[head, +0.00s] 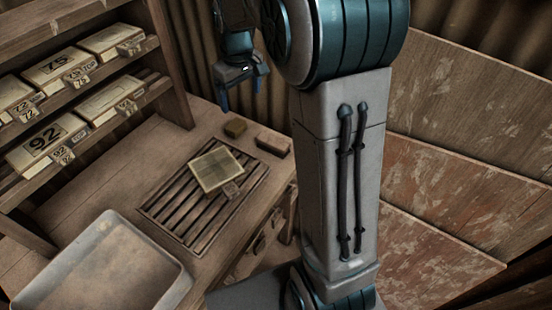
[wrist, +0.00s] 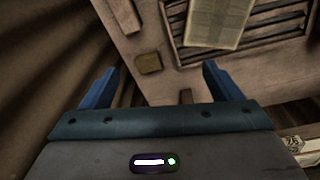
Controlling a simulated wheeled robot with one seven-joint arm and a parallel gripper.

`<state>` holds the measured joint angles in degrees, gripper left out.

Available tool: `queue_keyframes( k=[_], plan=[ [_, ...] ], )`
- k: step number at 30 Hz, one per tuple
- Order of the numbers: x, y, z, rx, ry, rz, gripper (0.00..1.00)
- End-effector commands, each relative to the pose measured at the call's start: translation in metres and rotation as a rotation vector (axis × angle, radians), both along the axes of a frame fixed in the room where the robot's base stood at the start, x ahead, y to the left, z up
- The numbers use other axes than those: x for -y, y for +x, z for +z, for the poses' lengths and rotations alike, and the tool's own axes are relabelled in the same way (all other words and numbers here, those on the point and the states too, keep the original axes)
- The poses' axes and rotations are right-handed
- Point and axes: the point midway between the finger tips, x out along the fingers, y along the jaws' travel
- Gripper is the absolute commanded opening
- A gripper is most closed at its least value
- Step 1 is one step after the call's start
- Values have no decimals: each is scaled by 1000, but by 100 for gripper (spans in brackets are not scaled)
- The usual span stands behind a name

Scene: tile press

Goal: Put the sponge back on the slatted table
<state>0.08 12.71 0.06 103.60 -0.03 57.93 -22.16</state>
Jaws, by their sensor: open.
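A small yellowish-brown block that looks like the sponge (head: 235,128) lies on the wooden bench top, just beyond the far edge of the slatted table (head: 170,212). In the wrist view the sponge (wrist: 149,63) shows between and beyond my fingers, apart from them. The slatted table (wrist: 280,25) is at the wrist view's upper right. A pale square tile (head: 216,170) covers part of its slats, with a small tag at one corner. My gripper (head: 240,92) is open and empty above the far end of the bench.
A darker brown block (head: 272,145) lies right of the sponge, near the bench edge. A wooden shelf (head: 170,75) with numbered boxes stands left. A shallow pale tray (head: 105,265) sits at front left. Wall boards (head: 460,110) are at right. Slats show bare around the tile.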

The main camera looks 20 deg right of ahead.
Motion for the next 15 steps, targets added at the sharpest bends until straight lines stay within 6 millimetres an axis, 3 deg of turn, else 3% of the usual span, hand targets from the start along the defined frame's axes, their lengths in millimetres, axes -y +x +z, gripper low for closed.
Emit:
queue_keyframes(
  k=[6, 15],
  plan=[
    [0, -66, 24, 46, 13, -100, 85],
    [-1, -156, 30, 105, 38, -239, 85]
  ],
)
